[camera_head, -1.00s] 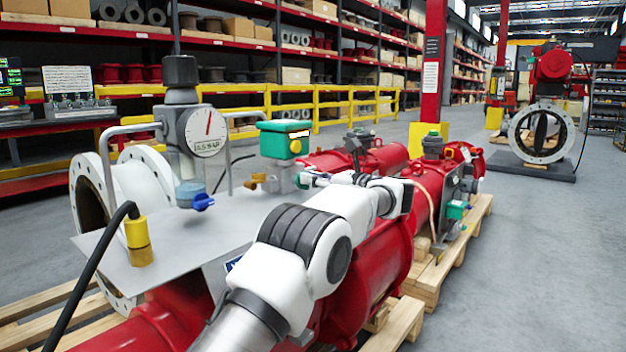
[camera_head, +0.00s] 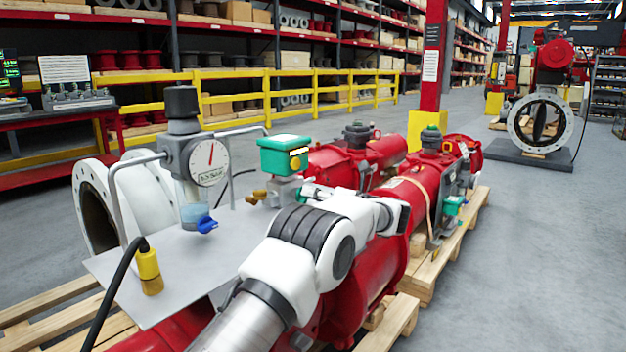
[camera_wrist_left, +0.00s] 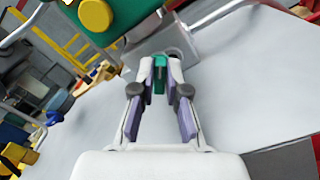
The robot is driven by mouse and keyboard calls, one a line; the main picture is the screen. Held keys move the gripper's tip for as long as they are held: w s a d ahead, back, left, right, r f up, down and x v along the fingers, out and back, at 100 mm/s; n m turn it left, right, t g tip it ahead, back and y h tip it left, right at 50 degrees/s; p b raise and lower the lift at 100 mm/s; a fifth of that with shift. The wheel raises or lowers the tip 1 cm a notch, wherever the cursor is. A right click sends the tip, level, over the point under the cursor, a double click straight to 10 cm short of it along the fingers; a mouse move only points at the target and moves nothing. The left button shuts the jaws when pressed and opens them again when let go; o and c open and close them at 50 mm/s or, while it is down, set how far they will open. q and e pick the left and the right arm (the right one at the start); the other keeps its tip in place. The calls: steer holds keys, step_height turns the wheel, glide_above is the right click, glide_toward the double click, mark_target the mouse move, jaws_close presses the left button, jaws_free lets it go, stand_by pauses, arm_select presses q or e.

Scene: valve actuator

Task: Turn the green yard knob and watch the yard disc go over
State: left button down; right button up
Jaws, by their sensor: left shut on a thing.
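My left gripper (camera_head: 308,191) reaches in over the grey plate beside a green box with a yellow knob (camera_head: 295,163). In the left wrist view the left gripper (camera_wrist_left: 160,70) is shut on a green knob (camera_wrist_left: 160,76), which stands upright between the fingertips in front of a grey block. My right gripper is not in view.
A gauge unit (camera_head: 208,163) with a blue tap and a bent rail stand on the plate (camera_head: 170,255). A yellow connector with a black cable (camera_head: 148,270) is at its front. Red actuators lie on wooden pallets (camera_head: 420,285). Grey floor is clear at right.

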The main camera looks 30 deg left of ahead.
arm_select(q)
steer(key=m+p, duration=0.5)
steer(key=p, duration=0.1)
steer(key=shift+w+r+m, duration=0.1)
steer(key=shift+w+m, duration=0.1)
steer(key=shift+m, duration=0.2)
steer(key=shift+f+m+p, duration=0.25)
steer(key=shift+m+p, duration=0.75)
steer(key=shift+m, duration=0.2)
steer(key=shift+f+m+p, duration=0.2)
steer(key=shift+m+p, duration=0.5)
steer(key=shift+m, duration=0.6)
steer(key=shift+f, duration=0.1)
steer(key=c, duration=1.2)
jaws_free()
